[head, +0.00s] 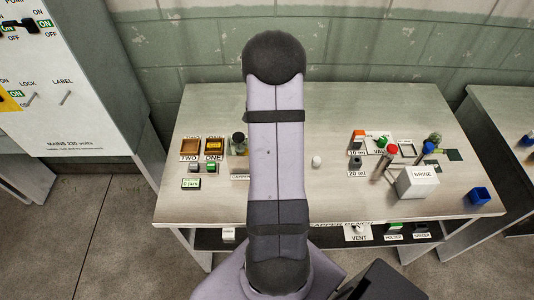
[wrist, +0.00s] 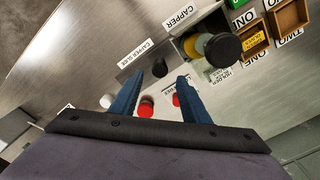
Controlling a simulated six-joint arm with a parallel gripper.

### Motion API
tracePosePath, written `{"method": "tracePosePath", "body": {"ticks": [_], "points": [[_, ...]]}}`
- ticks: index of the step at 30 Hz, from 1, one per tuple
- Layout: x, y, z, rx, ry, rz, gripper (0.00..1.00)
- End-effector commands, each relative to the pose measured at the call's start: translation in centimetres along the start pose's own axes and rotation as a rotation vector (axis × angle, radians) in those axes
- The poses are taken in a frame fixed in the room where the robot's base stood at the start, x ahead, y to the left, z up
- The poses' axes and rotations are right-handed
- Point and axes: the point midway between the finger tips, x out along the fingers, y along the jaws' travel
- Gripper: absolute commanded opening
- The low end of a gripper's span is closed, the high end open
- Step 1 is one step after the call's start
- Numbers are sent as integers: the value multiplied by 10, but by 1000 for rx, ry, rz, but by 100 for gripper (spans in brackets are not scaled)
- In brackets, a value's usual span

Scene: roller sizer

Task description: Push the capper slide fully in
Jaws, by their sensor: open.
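In the wrist view, a white "CAPPER SLIDE" label (wrist: 135,53) sits on the grey bench, beside a dark strip close to my fingers. I cannot clearly tell the slide from its surroundings or how far in it is. The capper (wrist: 198,46), with its "CAPPER" label (wrist: 180,18), stands to the upper right, partly behind a black round top. In the head view my arm hides the gripper and most of the capper; a dark-topped part (head: 238,139) shows at the arm's left edge.
In the wrist view, a red knob (wrist: 146,107) and a white knob (wrist: 106,101) lie near the fingers. Brown bins (head: 214,147) stand left on the bench (head: 300,205). A white ball (head: 316,161), BRINE box (head: 418,182) and blue cup (head: 479,195) stand right.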

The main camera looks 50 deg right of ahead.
Motion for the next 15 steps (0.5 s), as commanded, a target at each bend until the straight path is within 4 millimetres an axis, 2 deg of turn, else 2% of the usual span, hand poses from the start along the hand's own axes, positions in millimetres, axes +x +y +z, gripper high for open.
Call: {"method": "tracePosePath", "body": {"ticks": [8,15], "points": [[4,0,1,15,-2,2,42],[28,1,2,14,-4,4,42]]}}
